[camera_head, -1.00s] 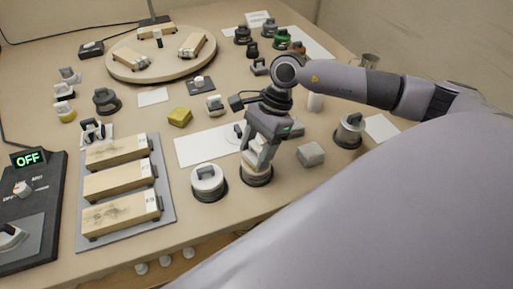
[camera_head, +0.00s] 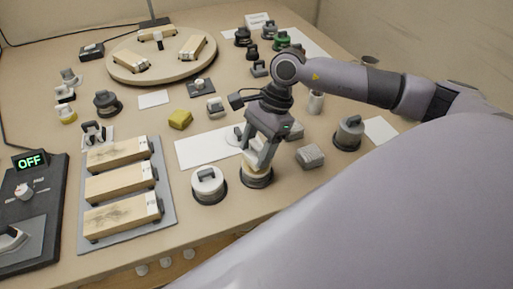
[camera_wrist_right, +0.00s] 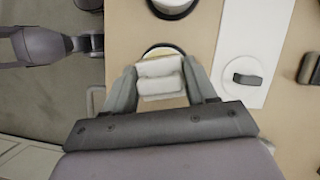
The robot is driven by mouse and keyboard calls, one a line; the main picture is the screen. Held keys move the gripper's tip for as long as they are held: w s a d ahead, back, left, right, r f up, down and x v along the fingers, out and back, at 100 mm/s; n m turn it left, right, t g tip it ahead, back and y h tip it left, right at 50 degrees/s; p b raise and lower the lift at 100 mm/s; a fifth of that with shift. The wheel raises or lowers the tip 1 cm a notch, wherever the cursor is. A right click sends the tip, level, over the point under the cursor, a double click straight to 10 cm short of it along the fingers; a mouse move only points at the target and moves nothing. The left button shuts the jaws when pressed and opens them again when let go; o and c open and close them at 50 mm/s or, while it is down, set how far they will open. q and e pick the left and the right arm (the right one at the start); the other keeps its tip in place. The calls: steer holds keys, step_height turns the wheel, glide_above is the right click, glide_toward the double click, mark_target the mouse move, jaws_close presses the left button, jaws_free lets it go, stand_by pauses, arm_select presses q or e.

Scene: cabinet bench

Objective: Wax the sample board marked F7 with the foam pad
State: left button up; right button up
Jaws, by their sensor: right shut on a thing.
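My right gripper (camera_head: 262,152) is shut on a pale pad-like block (camera_head: 256,162), probably the foam pad. It holds it low over a round dark-rimmed dish (camera_head: 257,182) near the bench's front edge. In the right wrist view the block (camera_wrist_right: 160,76) sits between the fingers, with the dish's rim (camera_wrist_right: 164,48) just beyond; I cannot tell whether they touch. Wooden sample boards lie on a grey tray (camera_head: 168,207) at the left, the front one (camera_head: 122,214) with dark marks. More boards stand on a round turntable (camera_head: 120,70). Their labels are too small to read. My left gripper is not in view.
A white-topped round tin (camera_head: 208,182) stands left of the dish.

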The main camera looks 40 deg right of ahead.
mark_target(256, 144)
steer(key=shift+r+p, duration=1.4)
steer(key=shift+r, duration=1.45)
steer(key=shift+a, duration=0.1)
steer(key=shift+a+r+n+g+p, duration=0.25)
steer(key=shift+a+n+g+p, duration=0.1)
steer(key=shift+n, duration=0.65)
steer(key=a+r+n+g+h+p, duration=0.3)
steer(key=r+n, duration=0.3)
steer(key=n, duration=0.9)
steer(key=shift+a+n+g+h, duration=0.35)
steer(key=shift+a+n+h, duration=0.05)
steer(key=shift+h, duration=0.4)
steer(key=shift+w, duration=0.15)
